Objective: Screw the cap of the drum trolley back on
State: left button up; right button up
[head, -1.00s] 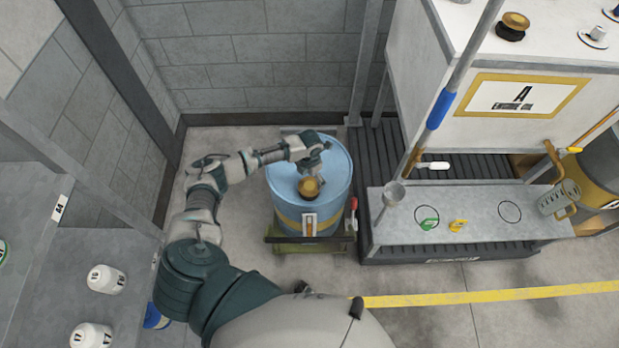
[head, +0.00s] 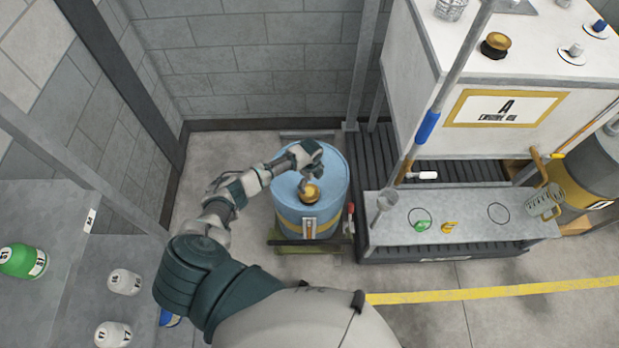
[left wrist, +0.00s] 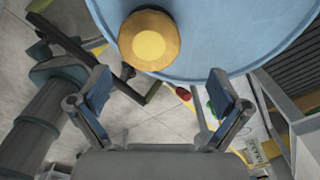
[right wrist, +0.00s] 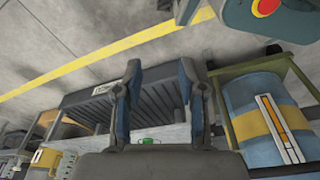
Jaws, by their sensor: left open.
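The blue drum (head: 283,205) with a yellow band stands upright on its green trolley (head: 290,241) near the back wall. A round brass cap (head: 311,194) is on the drum's top near the front rim; whether it is threaded I cannot tell. My left gripper (head: 304,184) points down over the drum top, close to the cap. In the left wrist view the cap (left wrist: 150,40) lies beyond the fingertips, not between the fingers. The left gripper (left wrist: 160,82) is open and empty. My right gripper (right wrist: 160,72) is open and empty, away from the drum (right wrist: 250,110).
White bottles (head: 124,282) stand on the left shelf.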

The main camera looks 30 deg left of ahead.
pick_arm(q)
notch_tip(320, 180, up, 6)
jog(key=w+n+b, duration=0.2)
jog(key=n+b, duration=0.5)
jog(key=b, duration=0.1)
notch_tip(320, 180, up, 4)
jog(key=n+b, duration=0.4)
jog(key=n, duration=0.1)
send_over(309, 192)
pick_arm(e)
notch_tip(309, 192, down, 12)
pick_arm(q)
notch_tip(309, 192, down, 16)
jog(key=b, duration=0.2)
jog(key=shift+r+b, duration=0.25)
jog(key=shift+b, duration=0.05)
jog(key=shift+f, duration=0.6)
pick_arm(e)
jog(key=w+a+r, duration=0.1)
jog(key=w+r, duration=0.3)
jog(key=r, duration=0.2)
jog(key=shift+w+r, duration=0.3)
